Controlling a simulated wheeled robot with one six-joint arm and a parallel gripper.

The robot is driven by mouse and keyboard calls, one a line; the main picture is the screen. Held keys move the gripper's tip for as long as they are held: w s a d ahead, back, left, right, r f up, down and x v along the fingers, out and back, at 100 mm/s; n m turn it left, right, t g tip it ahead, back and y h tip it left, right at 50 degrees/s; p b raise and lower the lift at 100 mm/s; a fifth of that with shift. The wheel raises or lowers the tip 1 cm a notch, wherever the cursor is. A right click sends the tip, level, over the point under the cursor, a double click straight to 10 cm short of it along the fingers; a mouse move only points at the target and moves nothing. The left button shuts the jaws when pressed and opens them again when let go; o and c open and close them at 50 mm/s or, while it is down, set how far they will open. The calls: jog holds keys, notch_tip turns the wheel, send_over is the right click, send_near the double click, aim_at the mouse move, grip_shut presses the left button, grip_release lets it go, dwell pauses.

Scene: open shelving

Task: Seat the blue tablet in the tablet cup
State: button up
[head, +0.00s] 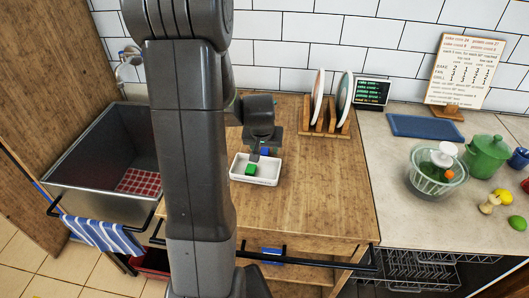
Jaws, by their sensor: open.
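A small blue block (265,151), which looks like the blue tablet, is in the white tray (254,181) on the wooden counter. A green block (251,169) lies in the same tray, in front of the blue one. My gripper (258,152) points down over the back of the tray, close to the blue block and partly covering it. It is open; whether its fingers touch the block is too small to tell. I cannot make out a tablet cup for certain.
Plates stand in a wooden rack (318,128) behind and right of the tray. A sink (85,165) is at left. A wire dish rack (415,270) shows below the right counter (390,185). That counter holds a glass bowl (430,180) and a green pot (487,158).

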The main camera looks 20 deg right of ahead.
jog(key=shift+f, duration=0.15)
grip_shut()
